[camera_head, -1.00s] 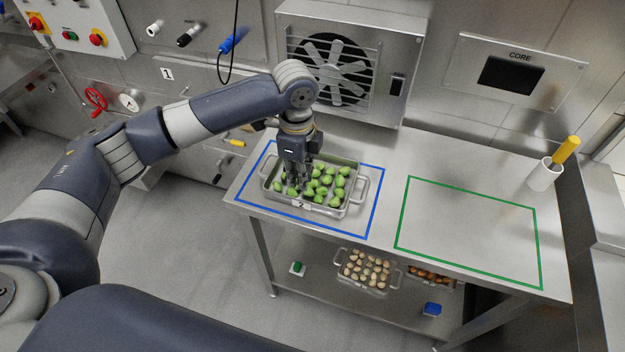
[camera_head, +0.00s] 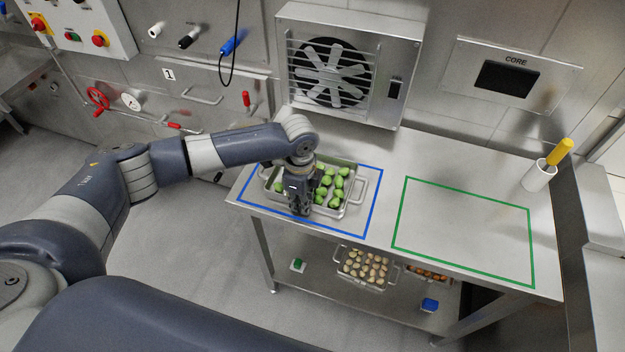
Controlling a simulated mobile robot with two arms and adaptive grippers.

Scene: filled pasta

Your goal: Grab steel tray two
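A steel tray (camera_head: 345,209) filled with green pasta pieces (camera_head: 335,187) sits on the steel table inside the blue outline. Its right handle is in plain view; its front left part is partly hidden by my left gripper (camera_head: 301,212). The gripper points down at the tray's front rim, with its fingers low beside or over that rim. I cannot tell whether the fingers touch the rim or how far apart they are. The tray's number label is hidden now. My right gripper is not in view.
The green outline (camera_head: 404,215) on the right encloses bare tabletop. A white cup (camera_head: 538,176) with a yellow-handled tool stands at the far right. Trays with pale pasta (camera_head: 362,268) and orange pasta (camera_head: 428,272) are on the lower shelf. A fan unit (camera_head: 345,65) stands behind the table.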

